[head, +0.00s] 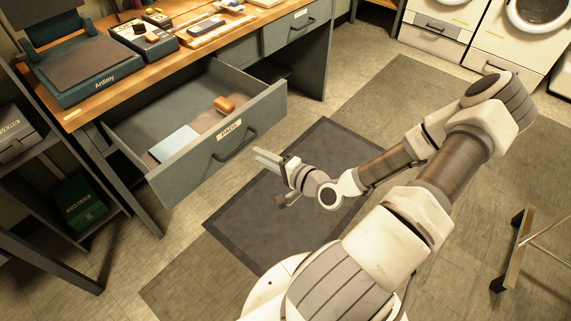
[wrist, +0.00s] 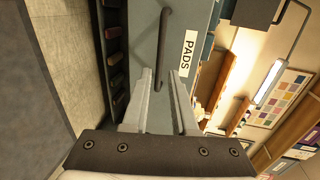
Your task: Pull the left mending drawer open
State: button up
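The left drawer (head: 205,160), grey-green with a "PADS" label (head: 229,129), stands pulled well out from under the bench. A pale flat pad (head: 174,143) and an orange-brown block (head: 225,104) lie inside it. Its dark bar handle (head: 236,144) is on the front face, and the handle also shows upright in the wrist view (wrist: 164,45). My gripper (head: 266,158) is just in front of the drawer face, close to the handle. In the wrist view its two fingers (wrist: 160,75) are apart with nothing clamped between them, and the handle's lower end appears between them.
The wooden bench top (head: 185,60) carries a grey-green machine (head: 85,70) and several small items. A second drawer (head: 292,28) at the right is shut. A dark mat (head: 290,200) lies on the floor below my arm. White washers (head: 520,40) stand at the back right; a metal stand leg (head: 515,255) is at right.

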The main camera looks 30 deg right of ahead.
jog(key=p+v, duration=0.1)
jog(key=v, duration=0.7)
jog(key=shift+s, duration=0.25)
jog(key=shift+d, duration=0.1)
